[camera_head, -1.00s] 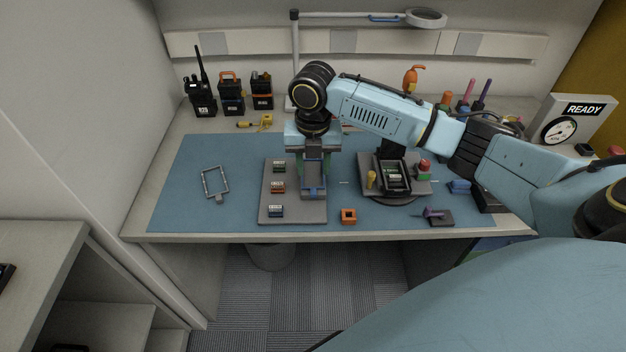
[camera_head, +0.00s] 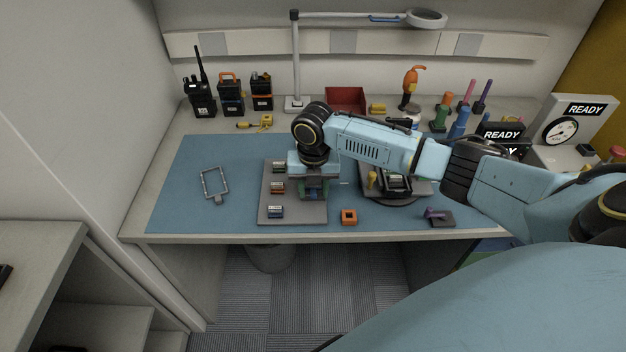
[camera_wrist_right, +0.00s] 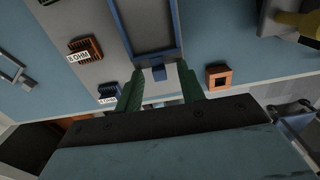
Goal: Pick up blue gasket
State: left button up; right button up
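My right gripper (camera_head: 314,191) points down over the near part of the plate. In the right wrist view its green fingers (camera_wrist_right: 162,88) stand apart, one on each side of the gasket's tab. I cannot tell whether they touch the tab. My left gripper is not in view.
Small labelled parts, one orange (camera_wrist_right: 85,49), sit left of the gasket. An orange square part (camera_head: 348,216) lies right of the plate. A pale frame (camera_head: 214,182) lies on the mat's left.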

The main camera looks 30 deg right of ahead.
grip_shut()
jog(key=shift+r, duration=0.1)
